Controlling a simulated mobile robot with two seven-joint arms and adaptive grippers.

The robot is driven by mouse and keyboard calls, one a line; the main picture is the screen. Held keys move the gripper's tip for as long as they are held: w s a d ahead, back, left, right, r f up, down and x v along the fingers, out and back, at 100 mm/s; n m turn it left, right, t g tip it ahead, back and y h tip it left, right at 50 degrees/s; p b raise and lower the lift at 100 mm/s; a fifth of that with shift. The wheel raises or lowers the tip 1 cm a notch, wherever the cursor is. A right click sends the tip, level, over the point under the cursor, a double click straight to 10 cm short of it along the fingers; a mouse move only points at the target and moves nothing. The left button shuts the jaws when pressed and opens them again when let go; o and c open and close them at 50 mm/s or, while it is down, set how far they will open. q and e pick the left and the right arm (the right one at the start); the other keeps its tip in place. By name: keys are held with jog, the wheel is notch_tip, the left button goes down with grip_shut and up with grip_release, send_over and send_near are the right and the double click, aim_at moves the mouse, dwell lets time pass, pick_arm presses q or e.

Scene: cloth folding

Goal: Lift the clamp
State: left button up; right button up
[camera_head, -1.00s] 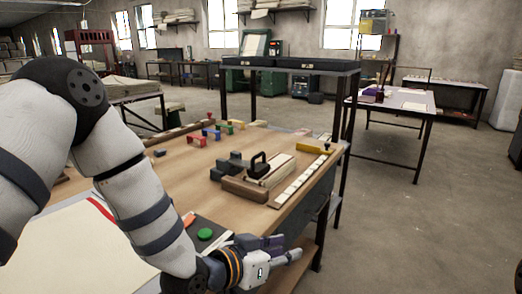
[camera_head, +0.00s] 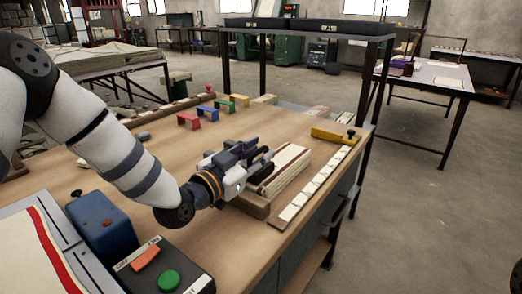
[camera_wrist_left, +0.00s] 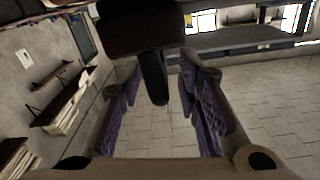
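The dark clamp (camera_wrist_left: 152,75) shows in the left wrist view as a wide dark piece at the top with a narrow bar reaching down between my fingers. In the head view it is mostly hidden behind my left gripper (camera_head: 256,156), at the wooden block (camera_head: 250,205) on the workbench. In the left wrist view my left gripper (camera_wrist_left: 163,112) has its two purple-padded fingers spread, with gaps on both sides of the bar. It is open around the bar without visible contact.
A striped pale stack (camera_head: 287,168) lies right beside the gripper, with a strip of white tiles (camera_head: 312,188) beyond. A yellow tool (camera_head: 332,136) and coloured brackets (camera_head: 209,112) stand farther back. A control box with a green button (camera_head: 168,281) is in front.

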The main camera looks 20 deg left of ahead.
pick_arm(q)
jog(key=shift+w+d+f, duration=0.1)
jog(key=shift+w+d, duration=0.1)
jog(key=shift+w, duration=0.4)
grip_shut()
jog(key=shift+w+r, duration=0.1)
jog(key=shift+r, duration=0.1)
pick_arm(e)
jog(key=shift+f, duration=0.1)
